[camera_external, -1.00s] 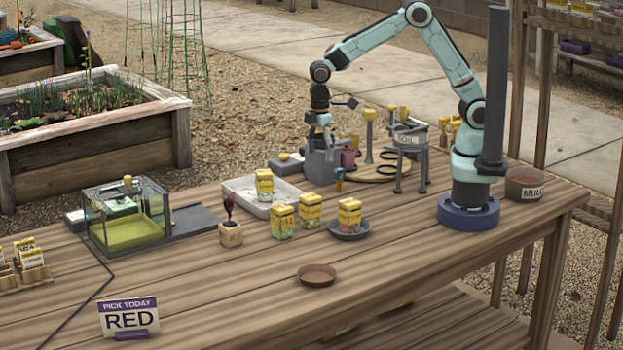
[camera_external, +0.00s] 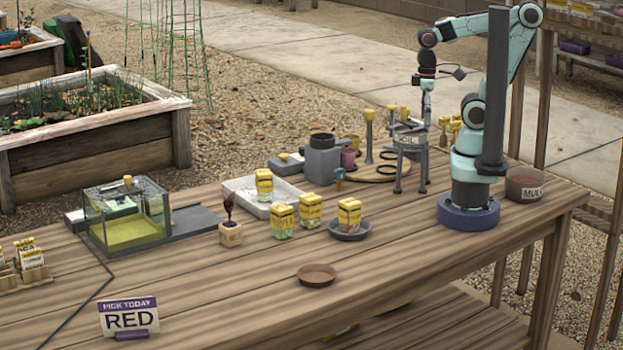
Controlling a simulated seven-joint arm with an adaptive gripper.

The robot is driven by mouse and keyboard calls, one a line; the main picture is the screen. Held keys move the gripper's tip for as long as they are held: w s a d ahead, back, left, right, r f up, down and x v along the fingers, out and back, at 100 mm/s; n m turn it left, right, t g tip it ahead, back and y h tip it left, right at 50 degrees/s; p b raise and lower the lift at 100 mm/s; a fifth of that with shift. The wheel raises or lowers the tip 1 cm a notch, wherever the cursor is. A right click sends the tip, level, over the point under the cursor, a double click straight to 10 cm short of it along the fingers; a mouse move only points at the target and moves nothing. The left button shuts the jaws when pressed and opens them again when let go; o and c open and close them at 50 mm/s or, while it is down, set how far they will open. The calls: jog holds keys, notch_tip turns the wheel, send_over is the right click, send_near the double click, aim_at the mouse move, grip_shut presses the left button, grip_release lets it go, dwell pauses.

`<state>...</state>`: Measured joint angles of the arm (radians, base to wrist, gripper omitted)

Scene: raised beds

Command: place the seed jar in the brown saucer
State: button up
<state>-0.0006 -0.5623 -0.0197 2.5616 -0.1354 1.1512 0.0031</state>
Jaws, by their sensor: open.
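The brown saucer (camera_external: 317,276) lies empty on the front middle of the table. Several similar jars with yellow tops stand behind it: one jar (camera_external: 282,221) and another (camera_external: 311,211) on the bare wood, one (camera_external: 264,186) in a pale tray (camera_external: 240,190), and one (camera_external: 349,215) in a grey saucer (camera_external: 368,234). I cannot tell which is the seed jar. My gripper (camera_external: 427,112) is open, raised at the back right by the soil stand, well away from jars and saucer. Its fingertips are small and partly hidden against the stand.
A stand labelled SOIL (camera_external: 408,140) and a grey block (camera_external: 322,163) are at the back. A glass box (camera_external: 127,215) is left. A wooden block with a dark plant (camera_external: 230,233) stands near the jars. A sign reads PICK TODAY RED (camera_external: 129,316). The right front table is clear.

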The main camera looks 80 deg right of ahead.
jog(key=w+r+n+t, duration=0.3)
jog(key=w+r+t, duration=0.15)
jog(key=w, duration=0.75)
jog(key=n+g, duration=0.3)
jog(key=n, duration=0.1)
send_over(310, 214)
jog(key=w+d, duration=0.3)
jog(key=d, duration=0.1)
notch_tip(310, 214, down, 14)
jog(key=shift+g+h, duration=0.4)
jog(key=shift+g, duration=0.25)
jog(key=s+f, duration=0.1)
jog(key=f, duration=0.1)
jog(key=a+f, duration=0.1)
jog(key=f, duration=0.2)
jog(key=s+f, duration=0.1)
jog(key=f, duration=0.2)
jog(key=shift+s+a+f, duration=0.25)
jog(key=shift+s+a, duration=0.05)
jog(key=shift+s, duration=0.05)
notch_tip(310, 214, down, 6)
jog(key=shift+r, duration=0.1)
jog(key=c, duration=1.2)
